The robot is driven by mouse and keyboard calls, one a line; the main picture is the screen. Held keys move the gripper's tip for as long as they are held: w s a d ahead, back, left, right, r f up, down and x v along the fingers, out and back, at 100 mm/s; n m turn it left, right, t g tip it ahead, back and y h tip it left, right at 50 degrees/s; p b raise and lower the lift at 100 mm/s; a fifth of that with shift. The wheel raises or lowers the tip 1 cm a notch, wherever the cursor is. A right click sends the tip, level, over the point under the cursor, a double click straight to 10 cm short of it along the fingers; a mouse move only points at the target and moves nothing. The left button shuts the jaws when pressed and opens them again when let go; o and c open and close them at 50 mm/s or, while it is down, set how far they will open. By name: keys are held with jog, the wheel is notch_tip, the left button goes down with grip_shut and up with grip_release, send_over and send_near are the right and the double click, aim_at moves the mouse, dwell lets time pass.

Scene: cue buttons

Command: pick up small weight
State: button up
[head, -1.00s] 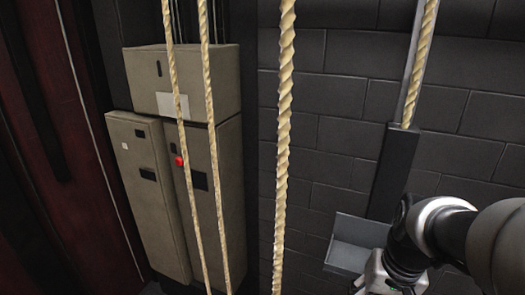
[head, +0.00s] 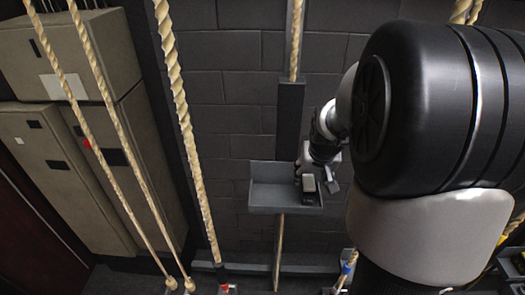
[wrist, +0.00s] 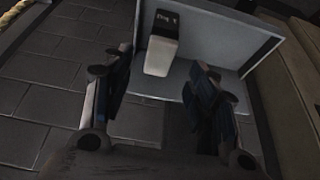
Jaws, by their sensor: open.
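The small weight (wrist: 163,42) is a pale block with a dark face bearing light lettering. It stands in a grey metal tray (wrist: 210,42), near the tray's edge in the wrist view. In the head view the weight (head: 308,183) is at the right end of the tray (head: 265,208), partly behind my gripper (head: 316,176). In the wrist view my gripper (wrist: 158,80) is open and empty, its two fingers spread on either side below the weight. A gap shows between the fingers and the weight, and I see no contact.
The tray hangs on a dark vertical channel (head: 290,120) with a rope (head: 296,40), against a dark block wall (head: 235,85). More ropes (head: 180,90) hang to the left. Beige cabinets (head: 70,150) stand at the far left. My arm covers much of the right side.

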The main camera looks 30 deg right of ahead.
aim_at(309, 181)
jog(key=x, duration=0.7)
jog(key=shift+w+d+f, duration=0.1)
jog(key=shift+f, duration=0.05)
jog(key=shift+c, duration=0.2)
grip_shut()
dwell(0.4)
dwell(0.3)
